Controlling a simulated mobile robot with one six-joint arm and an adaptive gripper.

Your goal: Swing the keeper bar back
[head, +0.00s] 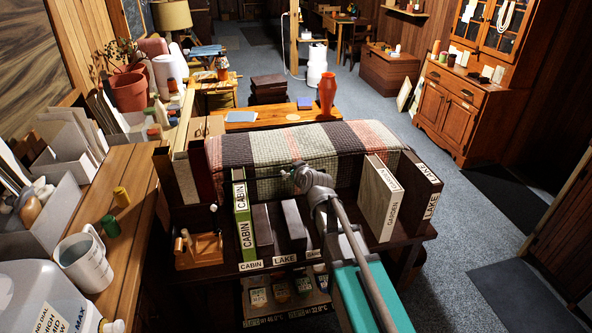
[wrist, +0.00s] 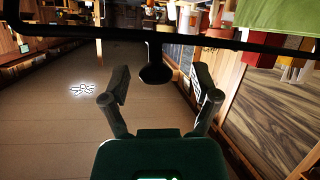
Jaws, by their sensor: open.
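In the wrist view a thin dark bar (wrist: 85,33), likely the keeper bar, crosses the top of the picture. A dark stem with a rounded knob (wrist: 155,73) hangs from its middle. My gripper (wrist: 160,80) is open, its two fingers standing on either side of the knob, with a visible gap on both sides. In the head view my gripper (head: 297,179) is at the far end of my arm, over the dark shelf with labelled books and close to the striped blanket. My arm covers part of the row, and I cannot make out the bar clearly there.
A green CABIN book (head: 243,218) and dark books stand left of my arm; a pale GARDEN book (head: 381,199) and dark LAKE book (head: 414,190) stand right. The striped blanket (head: 275,150) lies behind. A wooden caddy (head: 199,250) sits at the shelf's left end.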

